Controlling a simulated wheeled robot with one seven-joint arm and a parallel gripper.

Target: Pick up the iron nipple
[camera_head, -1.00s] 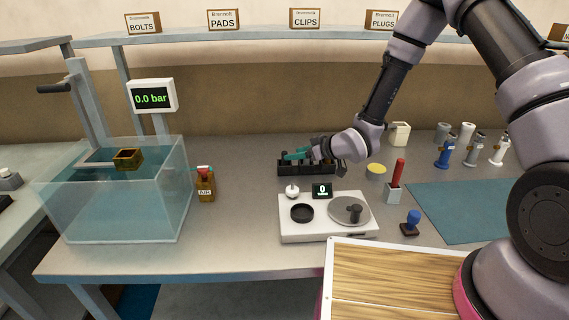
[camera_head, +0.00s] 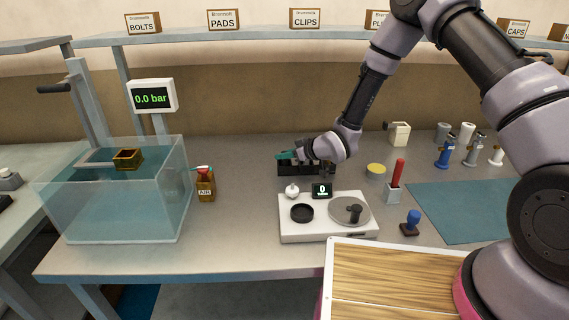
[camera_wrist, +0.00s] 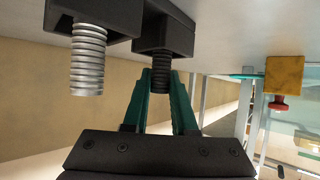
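The black rack (camera_head: 305,171) stands at the back middle of the table, partly hidden by my arm. In the wrist view, the scene appears upside down and two threaded pieces hang from black blocks. One is bright silver (camera_wrist: 87,62), at the left. The other is a dark grey iron-like nipple (camera_wrist: 161,72), in the middle. My gripper (camera_wrist: 160,78) has teal fingers standing apart on either side of the dark nipple. Whether they press on it cannot be seen. In the head view my gripper (camera_head: 284,156) is at the rack's left part.
A white scale (camera_head: 330,230) stands in front of the rack. A red-handled tool (camera_head: 397,178), a blue-handled stamp (camera_head: 412,220) and a teal mat (camera_head: 460,212) are to the right.

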